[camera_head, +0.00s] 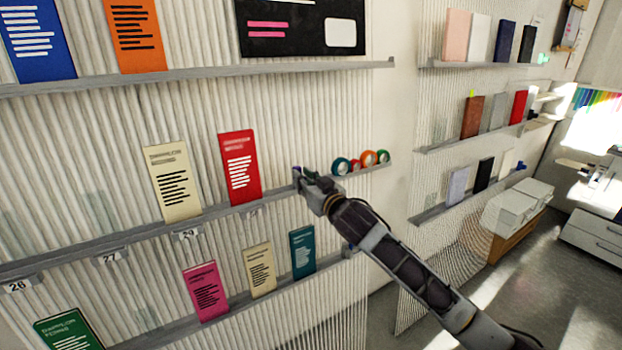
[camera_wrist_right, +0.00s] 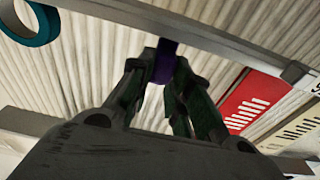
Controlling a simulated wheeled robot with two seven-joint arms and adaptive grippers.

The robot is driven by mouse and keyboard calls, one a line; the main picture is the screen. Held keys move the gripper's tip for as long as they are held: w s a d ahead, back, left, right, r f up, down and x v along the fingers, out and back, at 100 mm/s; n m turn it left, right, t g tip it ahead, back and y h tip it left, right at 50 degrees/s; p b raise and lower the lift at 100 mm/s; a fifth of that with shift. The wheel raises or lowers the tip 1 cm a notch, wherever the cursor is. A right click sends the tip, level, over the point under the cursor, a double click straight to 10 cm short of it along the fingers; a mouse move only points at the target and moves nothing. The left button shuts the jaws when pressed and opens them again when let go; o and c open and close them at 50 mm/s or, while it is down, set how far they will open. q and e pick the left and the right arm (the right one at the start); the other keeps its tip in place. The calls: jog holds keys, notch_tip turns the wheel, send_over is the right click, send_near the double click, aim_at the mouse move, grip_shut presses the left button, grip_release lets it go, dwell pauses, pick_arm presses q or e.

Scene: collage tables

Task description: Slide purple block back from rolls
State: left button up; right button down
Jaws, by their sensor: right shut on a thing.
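The purple block (camera_wrist_right: 165,62) is between the fingers of my right gripper (camera_wrist_right: 163,68), which is shut on it at a grey shelf ledge. In the head view my right gripper (camera_head: 304,178) is at the ledge, just left of the rolls, and only a sliver of the purple block (camera_head: 296,170) shows there. Several rolls stand in a row on the ledge: a teal roll (camera_head: 341,166) nearest the gripper, then others, including an orange roll (camera_head: 368,158). A gap separates the gripper from the teal roll (camera_wrist_right: 34,36) in the wrist view. My left gripper is not in view.
A red card (camera_head: 239,168) and a cream card (camera_head: 173,182) lean on the same shelf, left of my gripper. A lower shelf (camera_head: 235,310) holds more cards. Another shelf (camera_head: 200,73) runs above. Book shelves (camera_head: 470,145) stand at right.

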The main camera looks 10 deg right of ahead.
dwell(0.3)
jog(key=c, duration=1.3)
grip_release()
jog(key=shift+v, duration=6)
